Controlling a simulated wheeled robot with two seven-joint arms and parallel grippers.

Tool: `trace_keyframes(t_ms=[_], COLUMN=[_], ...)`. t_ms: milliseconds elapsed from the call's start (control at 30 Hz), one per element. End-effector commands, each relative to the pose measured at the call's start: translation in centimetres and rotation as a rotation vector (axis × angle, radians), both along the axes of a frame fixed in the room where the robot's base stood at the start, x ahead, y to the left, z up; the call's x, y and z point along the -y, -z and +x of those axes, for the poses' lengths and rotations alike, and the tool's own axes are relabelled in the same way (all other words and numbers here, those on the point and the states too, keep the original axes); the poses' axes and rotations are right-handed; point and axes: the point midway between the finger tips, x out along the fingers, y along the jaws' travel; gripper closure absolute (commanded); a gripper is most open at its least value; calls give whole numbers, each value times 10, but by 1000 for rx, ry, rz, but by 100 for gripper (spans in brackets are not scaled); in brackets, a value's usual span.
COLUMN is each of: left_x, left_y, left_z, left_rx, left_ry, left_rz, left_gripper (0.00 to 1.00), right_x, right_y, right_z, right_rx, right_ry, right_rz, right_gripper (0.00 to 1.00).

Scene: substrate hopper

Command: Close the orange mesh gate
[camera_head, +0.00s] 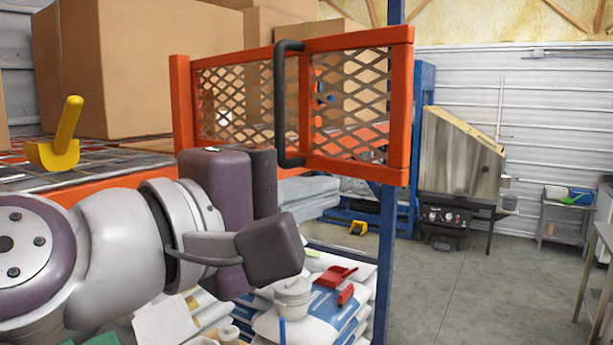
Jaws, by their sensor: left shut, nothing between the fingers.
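The orange mesh gate (345,95) has an orange frame, diamond mesh and a dark vertical handle (281,105). It stands at the upper middle of the head view, with its free-looking right end near a blue post. An orange post (182,105) stands at its left. My left gripper (262,185) is in front of and below the gate's left part, just under the handle. Its dark fingers are shut and empty, and I cannot tell whether they touch the gate. My right gripper is not in view.
Cardboard boxes (150,65) and a yellow scoop (62,140) sit on the wire shelf left of the gate. Below are stacked bags with a white pot (292,297) and a red scoop (337,275).

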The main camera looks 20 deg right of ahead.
Motion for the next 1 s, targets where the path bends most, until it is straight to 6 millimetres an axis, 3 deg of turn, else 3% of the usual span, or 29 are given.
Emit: trace_keyframes(t_ms=[33, 300, 500, 1000], left_x=[10, 61, 84, 92], left_y=[-5, -2, -1, 1], left_z=[5, 33, 46, 50], left_rx=[-2, 1, 1, 3], left_ry=[2, 0, 0, -3], left_rz=[1, 3, 2, 1], left_gripper=[100, 100, 100, 100], right_x=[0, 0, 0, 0], right_y=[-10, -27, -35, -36], right_z=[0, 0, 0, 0], right_rx=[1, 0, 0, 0], right_ry=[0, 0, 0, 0], right_rz=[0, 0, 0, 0], right_gripper=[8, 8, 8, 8])
